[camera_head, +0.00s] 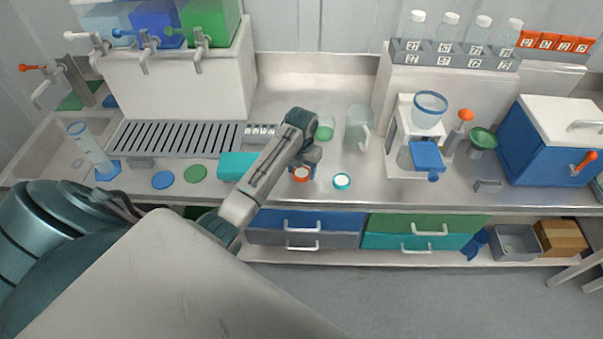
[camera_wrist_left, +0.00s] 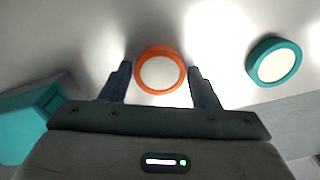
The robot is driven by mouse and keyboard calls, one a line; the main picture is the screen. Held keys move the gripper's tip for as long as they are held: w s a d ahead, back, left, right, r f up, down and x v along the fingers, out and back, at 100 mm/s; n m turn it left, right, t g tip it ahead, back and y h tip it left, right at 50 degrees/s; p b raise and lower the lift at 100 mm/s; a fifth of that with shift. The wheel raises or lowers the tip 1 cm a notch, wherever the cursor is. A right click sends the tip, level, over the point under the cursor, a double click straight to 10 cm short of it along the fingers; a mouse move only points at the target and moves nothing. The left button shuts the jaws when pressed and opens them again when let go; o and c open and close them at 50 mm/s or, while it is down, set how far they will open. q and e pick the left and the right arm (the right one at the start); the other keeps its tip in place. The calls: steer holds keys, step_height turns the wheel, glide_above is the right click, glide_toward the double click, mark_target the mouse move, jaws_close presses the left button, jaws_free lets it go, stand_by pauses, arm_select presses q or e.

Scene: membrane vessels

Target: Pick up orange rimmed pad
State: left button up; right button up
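The orange rimmed pad (camera_head: 301,174) is a small round disc with a white centre, lying on the steel counter. In the left wrist view the pad (camera_wrist_left: 160,71) sits just beyond and between the fingertips. My left gripper (camera_head: 309,166) is over the pad from above, open, with a finger to each side (camera_wrist_left: 160,80) and nothing held. A gap shows between each finger and the rim. A similar teal rimmed pad (camera_head: 342,181) lies to the right; it also shows in the left wrist view (camera_wrist_left: 274,62). My right gripper is not in view.
A teal box (camera_head: 237,166) lies left of the gripper, with blue (camera_head: 163,180) and green (camera_head: 195,173) discs farther left. A glass jug (camera_head: 358,127) and a green-based beaker (camera_head: 325,130) stand behind. The counter's front edge is close.

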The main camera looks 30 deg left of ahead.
arm_select(q)
steer(key=c, duration=0.5)
steer(key=shift+r, duration=0.2)
steer(key=shift+c, duration=0.2)
